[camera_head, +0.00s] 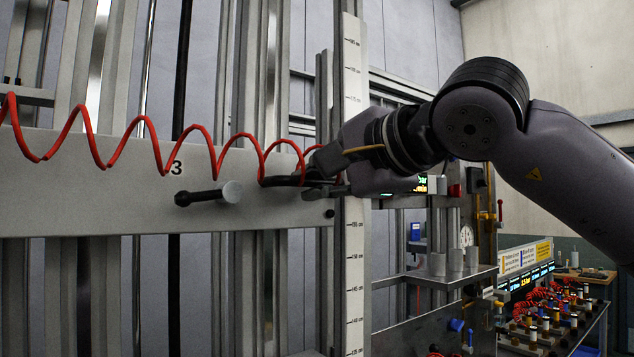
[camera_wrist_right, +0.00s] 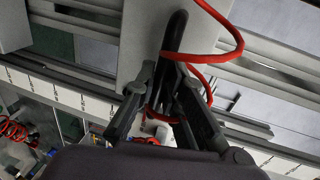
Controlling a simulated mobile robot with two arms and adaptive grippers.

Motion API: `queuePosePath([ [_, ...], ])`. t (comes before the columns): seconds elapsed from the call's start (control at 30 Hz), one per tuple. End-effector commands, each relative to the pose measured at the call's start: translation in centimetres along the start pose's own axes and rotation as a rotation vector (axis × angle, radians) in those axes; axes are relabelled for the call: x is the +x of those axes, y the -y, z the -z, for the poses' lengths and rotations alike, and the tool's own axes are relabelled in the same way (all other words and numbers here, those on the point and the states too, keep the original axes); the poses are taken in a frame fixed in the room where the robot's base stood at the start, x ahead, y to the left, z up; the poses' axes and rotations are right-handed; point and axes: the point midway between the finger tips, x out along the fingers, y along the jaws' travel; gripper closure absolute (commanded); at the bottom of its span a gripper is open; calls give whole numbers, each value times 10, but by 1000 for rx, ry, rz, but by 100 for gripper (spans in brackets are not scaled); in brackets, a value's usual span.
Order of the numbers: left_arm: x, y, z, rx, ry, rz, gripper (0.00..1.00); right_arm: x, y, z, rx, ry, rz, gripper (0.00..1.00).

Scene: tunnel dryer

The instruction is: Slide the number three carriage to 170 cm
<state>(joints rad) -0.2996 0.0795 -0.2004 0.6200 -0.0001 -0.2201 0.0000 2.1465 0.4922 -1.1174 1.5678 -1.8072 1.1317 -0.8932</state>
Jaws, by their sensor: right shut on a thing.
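The number three carriage (camera_head: 95,205) is a wide pale grey plate marked "3", lying level across the vertical rails in the head view. A vertical white scale (camera_head: 353,250) in centimetres stands at its right end; its small labels seem to read about 155 beside the plate's lower edge. My right gripper (camera_head: 308,180) is shut on the black handle (camera_head: 281,181) near the plate's right end. My arm hides part of the scale. My left gripper is out of view.
A red coiled hose (camera_head: 155,150) hangs across the carriage and passes close to my fingers. At right stand a metal shelf (camera_head: 440,280) with cylinders and a bench (camera_head: 590,325) with red hoses.

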Motion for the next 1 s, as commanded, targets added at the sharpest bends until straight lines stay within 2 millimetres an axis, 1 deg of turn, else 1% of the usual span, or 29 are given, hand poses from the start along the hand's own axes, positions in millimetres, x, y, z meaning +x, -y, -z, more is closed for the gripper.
queuePosePath([
  [0.23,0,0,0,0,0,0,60,1,-2,0,0,0,-5,100],
  [0.3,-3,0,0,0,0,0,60,0,2,0,0,0,-5,100],
  [0.37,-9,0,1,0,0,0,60,-2,10,0,0,0,-4,100],
  [0.6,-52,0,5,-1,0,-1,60,-16,72,1,2,-2,12,100],
  [0.7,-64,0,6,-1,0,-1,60,-20,90,1,2,-3,13,100],
  [0.83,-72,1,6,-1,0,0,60,-23,102,1,0,-3,13,100],
  [1.0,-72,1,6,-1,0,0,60,-23,104,1,0,-3,13,100],
])
